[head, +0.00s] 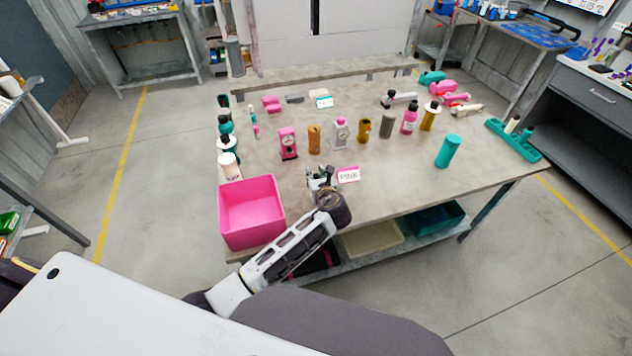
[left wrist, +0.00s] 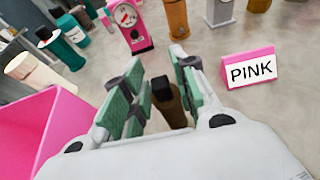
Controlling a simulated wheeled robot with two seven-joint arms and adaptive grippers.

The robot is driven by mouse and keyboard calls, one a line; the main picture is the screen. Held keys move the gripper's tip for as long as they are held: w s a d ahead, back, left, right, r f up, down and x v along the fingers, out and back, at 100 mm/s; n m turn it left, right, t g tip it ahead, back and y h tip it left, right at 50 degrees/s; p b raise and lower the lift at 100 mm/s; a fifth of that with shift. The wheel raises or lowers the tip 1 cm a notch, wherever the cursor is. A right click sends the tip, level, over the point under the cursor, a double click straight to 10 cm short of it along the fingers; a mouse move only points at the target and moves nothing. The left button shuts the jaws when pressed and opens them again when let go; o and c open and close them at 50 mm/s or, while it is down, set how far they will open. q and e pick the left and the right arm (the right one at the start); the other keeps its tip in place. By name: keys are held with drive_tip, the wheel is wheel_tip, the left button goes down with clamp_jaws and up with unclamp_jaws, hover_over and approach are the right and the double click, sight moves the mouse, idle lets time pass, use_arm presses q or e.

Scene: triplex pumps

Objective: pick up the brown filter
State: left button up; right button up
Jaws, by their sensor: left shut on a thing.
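My left gripper (head: 320,178) is over the front part of the table, between the pink bin and the PINK sign. In the left wrist view, its green-padded fingers (left wrist: 160,100) are shut on a brown filter (left wrist: 172,112) with a dark top. The fingers and palm hide part of the filter, and I cannot tell whether its lower end touches the table. In the head view the held filter is mostly hidden by the gripper. An orange-brown cylinder (head: 314,138) stands upright farther back and also shows in the left wrist view (left wrist: 177,18). My right gripper is not in view.
A pink bin (head: 250,212) stands left of the gripper, and a PINK sign (head: 348,174) stands to its right. Behind stand a pink gauge unit (head: 288,142), a white gauge unit (head: 339,132) and several bottles. The table's front right (head: 410,185) is clear.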

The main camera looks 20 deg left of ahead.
use_arm(q)
drive_tip(key=shift+r, duration=5)
drive_tip(key=shift+r, duration=0.1)
